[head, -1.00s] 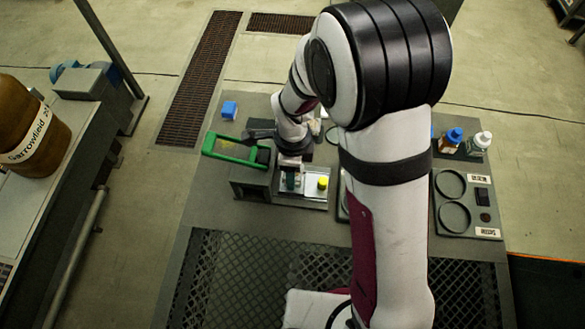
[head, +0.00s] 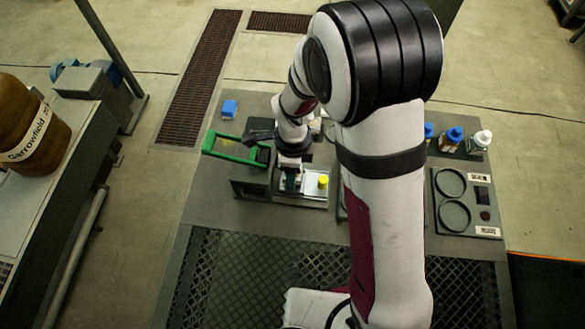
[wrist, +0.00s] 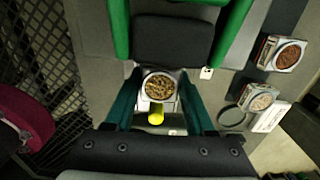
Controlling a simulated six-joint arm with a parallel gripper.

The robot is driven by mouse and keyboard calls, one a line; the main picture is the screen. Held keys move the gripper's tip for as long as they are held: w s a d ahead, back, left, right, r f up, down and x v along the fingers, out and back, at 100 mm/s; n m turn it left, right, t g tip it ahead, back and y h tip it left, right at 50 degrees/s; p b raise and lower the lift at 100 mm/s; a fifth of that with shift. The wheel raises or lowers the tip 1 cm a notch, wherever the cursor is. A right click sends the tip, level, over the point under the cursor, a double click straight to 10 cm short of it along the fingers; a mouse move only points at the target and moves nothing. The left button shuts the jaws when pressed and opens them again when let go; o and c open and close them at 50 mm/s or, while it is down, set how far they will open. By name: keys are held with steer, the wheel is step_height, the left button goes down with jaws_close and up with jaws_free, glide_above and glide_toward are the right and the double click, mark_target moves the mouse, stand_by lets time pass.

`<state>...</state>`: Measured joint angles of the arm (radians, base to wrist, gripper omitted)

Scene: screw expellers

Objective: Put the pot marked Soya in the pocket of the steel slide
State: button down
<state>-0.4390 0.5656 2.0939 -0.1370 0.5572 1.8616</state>
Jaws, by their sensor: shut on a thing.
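A round pot (wrist: 159,87) full of yellow-brown pieces sits between the two green fingers of my gripper (wrist: 160,92) in the wrist view. The gripper is shut on it. No name is readable on this pot, so I cannot confirm that it is Soya. In the head view my gripper (head: 291,178) is over the steel slide (head: 314,198), beside its yellow knob (head: 323,181). The knob also shows just below the pot in the wrist view (wrist: 156,118). The pocket is hidden, and I cannot tell whether the pot touches it.
A green-framed grey instrument (head: 238,150) stands right behind the slide. Two other filled pots, one red-brown (wrist: 288,56) and one paler (wrist: 261,102), stand at the right. A labelled plate with rings (head: 452,182) and several bottles (head: 453,138) are at the head view's right.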

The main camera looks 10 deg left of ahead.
steer(key=shift+f, duration=0.25)
steer(key=shift+f, duration=0.15)
stand_by(0.6)
jaws_free()
steer(key=shift+r, duration=4.55)
steer(key=s+d+r+n+y, duration=0.1)
steer(key=s+d+r+n, duration=0.4)
steer(key=s, duration=0.4)
steer(key=s+d+r+n, duration=0.4)
steer(key=s+d+n, duration=0.2)
steer(key=s, duration=0.3)
steer(key=shift+r+n+y, duration=0.35)
steer(key=shift+n+y, duration=0.05)
steer(key=shift+n, duration=0.3)
